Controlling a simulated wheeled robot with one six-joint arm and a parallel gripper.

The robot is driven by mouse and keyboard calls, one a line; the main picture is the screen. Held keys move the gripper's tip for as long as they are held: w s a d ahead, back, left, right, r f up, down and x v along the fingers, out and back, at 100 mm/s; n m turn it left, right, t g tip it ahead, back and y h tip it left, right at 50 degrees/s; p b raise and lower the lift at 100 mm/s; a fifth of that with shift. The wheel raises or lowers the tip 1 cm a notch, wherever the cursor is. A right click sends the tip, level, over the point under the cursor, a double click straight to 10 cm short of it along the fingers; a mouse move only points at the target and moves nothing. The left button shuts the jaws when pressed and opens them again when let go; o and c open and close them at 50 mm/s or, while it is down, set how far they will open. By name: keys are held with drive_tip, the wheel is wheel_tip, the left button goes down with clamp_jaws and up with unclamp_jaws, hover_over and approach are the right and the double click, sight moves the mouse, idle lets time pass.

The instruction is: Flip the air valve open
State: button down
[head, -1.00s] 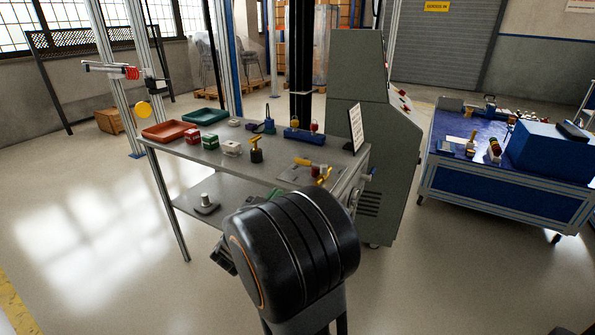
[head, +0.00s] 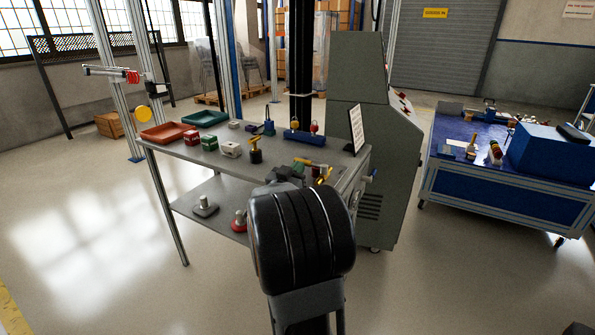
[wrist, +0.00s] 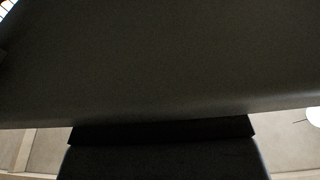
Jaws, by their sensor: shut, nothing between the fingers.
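Yellow-handled fittings (head: 312,163) sit at the right front end of the grey workbench (head: 190,152). One looks like a lever lying nearly flat, with another yellow piece close beside it. They are small, and I cannot tell which is the air valve or its exact position. My black arm link stands in front of this end and hides part of it. A grey part of my gripper (head: 284,173) shows just above the link, close left of the yellow fittings. In the wrist view a dark surface fills most of the picture above my gripper (wrist: 162,130). It is shut and empty.
The bench holds a red tray (head: 168,132), a teal tray (head: 205,118), small boxes and a blue block (head: 304,137). A sign (head: 356,128) and a grey cabinet (head: 357,80) stand right. A blue-topped cart (head: 505,190) is farther right. Floor in front is clear.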

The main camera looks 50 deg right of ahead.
drive_tip(key=shift+w+d, duration=0.3)
drive_tip(key=shift+d, duration=0.1)
drive_tip(key=w+p+v, duration=0.1)
drive_tip(key=v, duration=1.3)
drive_tip(key=shift+w+a+p, duration=0.2)
drive_tip(key=shift+w+p, duration=0.1)
